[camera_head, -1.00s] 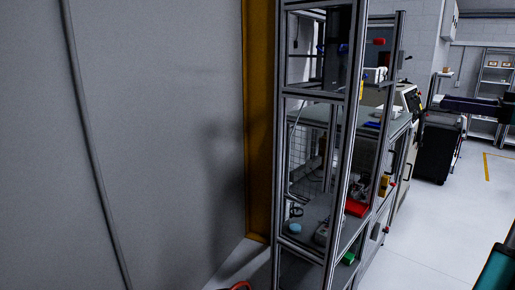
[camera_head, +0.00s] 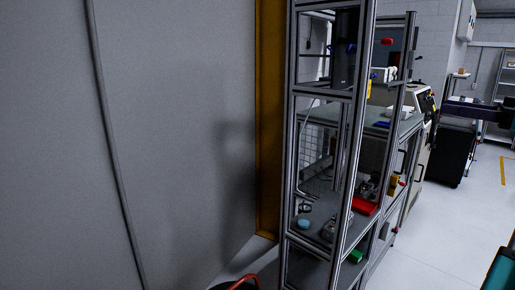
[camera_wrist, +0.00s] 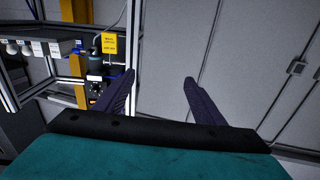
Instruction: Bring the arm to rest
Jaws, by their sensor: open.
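My gripper (camera_wrist: 158,98) shows in the wrist view with its two dark fingers apart and nothing between them. Its teal body fills the bottom of that view. Behind the fingers are a grey panelled wall and, to the left, part of a framed workstation. In the head view, a teal part of my arm shows at the lower right edge, and a dark part enters at the right edge. The gripper fingers cannot be made out there.
A tall aluminium-framed station (camera_head: 350,130) with shelves stands close ahead. A red tray (camera_head: 364,206) lies on its shelf. A yellow label (camera_wrist: 109,44) shows in the wrist view. A black cabinet (camera_head: 450,152) stands farther back. White floor (camera_head: 445,235) is clear at the right.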

